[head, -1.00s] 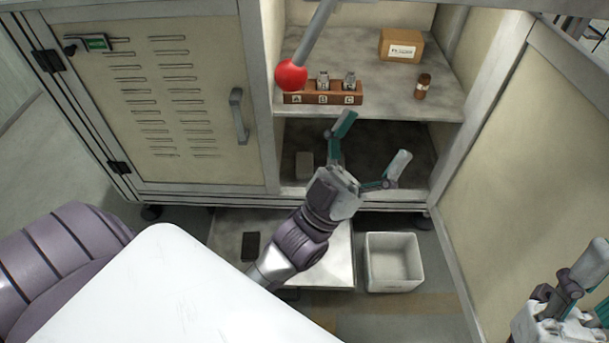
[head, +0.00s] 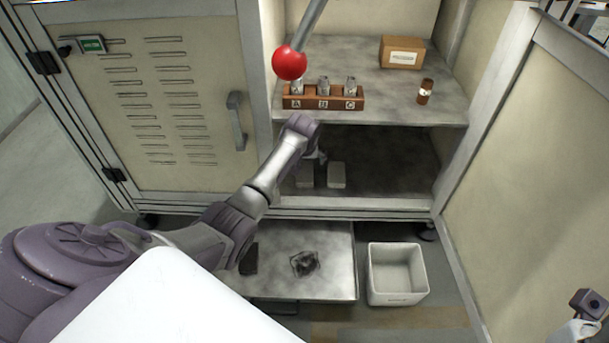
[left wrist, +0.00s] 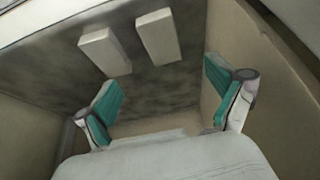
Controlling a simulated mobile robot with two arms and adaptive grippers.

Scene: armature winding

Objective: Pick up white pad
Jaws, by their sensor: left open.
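Two pale, whitish block-shaped pads lie in the cabinet's lower compartment. In the head view the left pad (head: 305,174) is partly covered by my arm, and the right pad (head: 336,175) shows beside it. In the left wrist view the pads (left wrist: 104,51) and (left wrist: 159,36) lie side by side, a small gap apart, beyond my fingertips. My left gripper (left wrist: 165,103) is open and empty, its green-padded fingers spread wide. In the head view its fingers are hidden behind my forearm. My right gripper's fingers are out of view; only part of that arm shows at lower right.
The upper shelf (head: 385,72) sits above the lower compartment, with a brown rack (head: 323,104), a box (head: 402,52) and a brown bottle (head: 425,92). A white bin (head: 397,274) and a low platform (head: 330,283) stand below.

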